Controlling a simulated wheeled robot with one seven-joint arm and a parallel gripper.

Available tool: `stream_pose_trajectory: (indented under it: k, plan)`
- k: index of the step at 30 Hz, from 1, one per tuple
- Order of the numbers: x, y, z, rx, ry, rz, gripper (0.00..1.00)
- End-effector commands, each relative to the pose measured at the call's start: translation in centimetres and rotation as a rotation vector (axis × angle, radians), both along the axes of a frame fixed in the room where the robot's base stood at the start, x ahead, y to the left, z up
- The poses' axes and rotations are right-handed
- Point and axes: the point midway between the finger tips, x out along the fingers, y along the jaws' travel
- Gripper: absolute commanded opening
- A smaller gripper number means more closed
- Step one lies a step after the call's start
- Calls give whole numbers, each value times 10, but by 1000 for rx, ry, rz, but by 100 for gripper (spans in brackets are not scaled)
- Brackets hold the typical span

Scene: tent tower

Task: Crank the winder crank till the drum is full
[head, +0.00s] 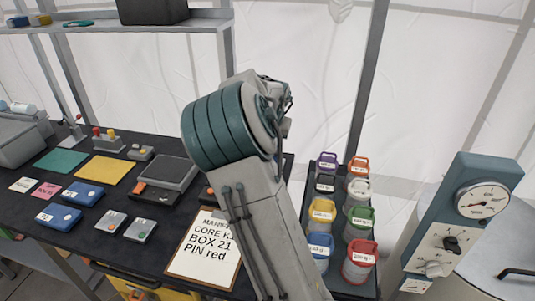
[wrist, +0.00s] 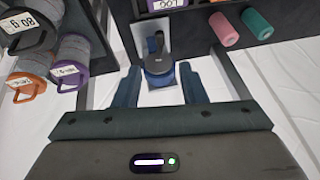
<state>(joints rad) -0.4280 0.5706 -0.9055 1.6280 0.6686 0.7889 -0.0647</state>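In the wrist view my gripper (wrist: 159,68) has its two blue-grey fingers spread wide apart. Ahead of and between the fingertips is a dark rounded piece with an upright black knob (wrist: 156,42), set against a pale plate with blue around it. It may be the winder crank, but I cannot tell for certain. The fingers are not closed on it; whether either touches it is unclear. In the head view my arm hides my gripper and whatever is in front of it. I cannot make out the winder's drum in either view.
A rack of labelled, coloured canisters (head: 321,210) stands right of my arm, beside a blue-grey gauge panel (head: 482,200). A dark table (head: 75,148) with boxes, mats and a clipboard (head: 205,250) lies left. In the wrist view, canisters (wrist: 75,48) hang close at left, and pink (wrist: 224,29) and green (wrist: 257,23) rolls lie upper right.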

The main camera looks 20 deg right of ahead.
Motion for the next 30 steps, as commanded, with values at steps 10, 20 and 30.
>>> stream_pose_trajectory:
  k: [10,20,30]
  plan:
    - [24,-8,-59,-1,5,-2,38]
    - [44,-13,-104,0,2,-2,38]
    - [48,-14,-116,1,1,-2,38]
